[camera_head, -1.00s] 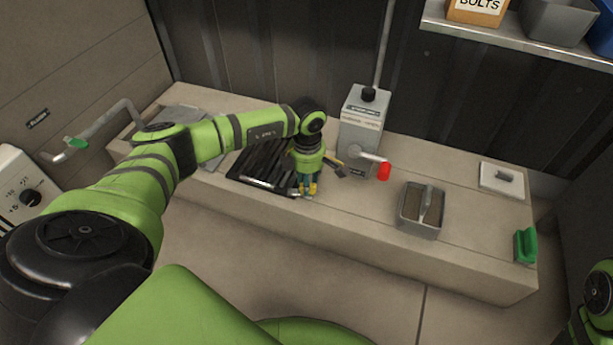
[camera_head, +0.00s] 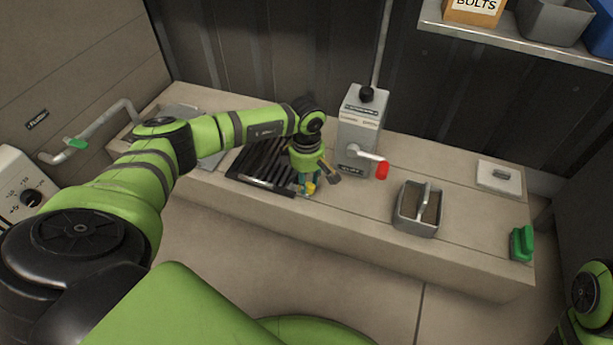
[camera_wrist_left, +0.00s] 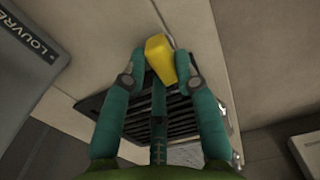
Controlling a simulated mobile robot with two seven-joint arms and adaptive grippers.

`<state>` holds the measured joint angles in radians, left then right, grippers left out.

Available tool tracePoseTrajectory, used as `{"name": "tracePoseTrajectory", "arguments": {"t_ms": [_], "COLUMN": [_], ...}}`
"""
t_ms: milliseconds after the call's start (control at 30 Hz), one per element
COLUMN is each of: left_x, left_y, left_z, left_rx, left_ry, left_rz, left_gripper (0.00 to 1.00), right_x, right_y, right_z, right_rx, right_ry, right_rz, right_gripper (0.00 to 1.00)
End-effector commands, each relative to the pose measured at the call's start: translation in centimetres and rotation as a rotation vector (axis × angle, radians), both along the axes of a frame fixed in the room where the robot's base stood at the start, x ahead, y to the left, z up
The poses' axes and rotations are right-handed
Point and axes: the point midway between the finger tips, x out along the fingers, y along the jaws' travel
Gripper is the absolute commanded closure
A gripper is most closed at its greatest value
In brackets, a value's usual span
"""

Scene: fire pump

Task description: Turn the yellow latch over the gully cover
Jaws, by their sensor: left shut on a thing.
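The gully cover (camera_head: 262,163) is a dark slatted grate set in the pale bench top, left of the grey crank box. The yellow latch (camera_head: 311,188) is at the grate's front right corner, partly hidden by my fingers. My left gripper (camera_head: 308,186) reaches down over it and is shut on it. In the left wrist view, the teal fingers (camera_wrist_left: 160,70) press on both sides of the yellow latch (camera_wrist_left: 158,57), with the grate's slats (camera_wrist_left: 150,115) behind. My right gripper is out of view; only part of that arm shows at the lower right.
A grey box (camera_head: 360,130) with a crank and red knob (camera_head: 382,170) stands close right of my left gripper. A grey caddy (camera_head: 417,210), a green-handled object (camera_head: 521,243) and a pale plate (camera_head: 499,177) are farther right. A shelf (camera_head: 520,45) hangs above.

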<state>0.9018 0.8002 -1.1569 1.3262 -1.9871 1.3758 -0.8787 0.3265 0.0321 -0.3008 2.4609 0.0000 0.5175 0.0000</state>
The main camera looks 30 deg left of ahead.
Motion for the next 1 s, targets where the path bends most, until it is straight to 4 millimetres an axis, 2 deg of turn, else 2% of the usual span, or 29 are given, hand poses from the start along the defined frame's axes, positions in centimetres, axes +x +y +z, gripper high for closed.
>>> {"name": "tracePoseTrajectory", "arguments": {"t_ms": [100,133,167,567,767,1000], "left_x": [0.0,0.0,0.0,0.0,0.1,0.1], "left_y": [0.0,0.0,0.0,0.0,0.0,0.0], "left_z": [-0.1,-0.1,-0.1,0.4,3.4,8.6], "left_rx": [0.001,0.001,0.001,0.000,0.001,0.001], "left_ry": [0.000,0.000,0.000,-0.001,-0.005,-0.005], "left_rz": [-0.004,-0.004,-0.004,-0.001,-0.003,-0.002], "left_gripper": [1.00,0.58,0.46,0.46,0.46,0.46], "right_x": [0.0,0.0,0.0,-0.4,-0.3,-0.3], "right_y": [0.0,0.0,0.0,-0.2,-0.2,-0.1], "right_z": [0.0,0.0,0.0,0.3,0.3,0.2], "right_rx": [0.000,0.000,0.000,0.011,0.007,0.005], "right_ry": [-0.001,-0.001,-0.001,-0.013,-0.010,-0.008], "right_rz": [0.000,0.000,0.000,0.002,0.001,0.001], "right_gripper": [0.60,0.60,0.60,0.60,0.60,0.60]}}
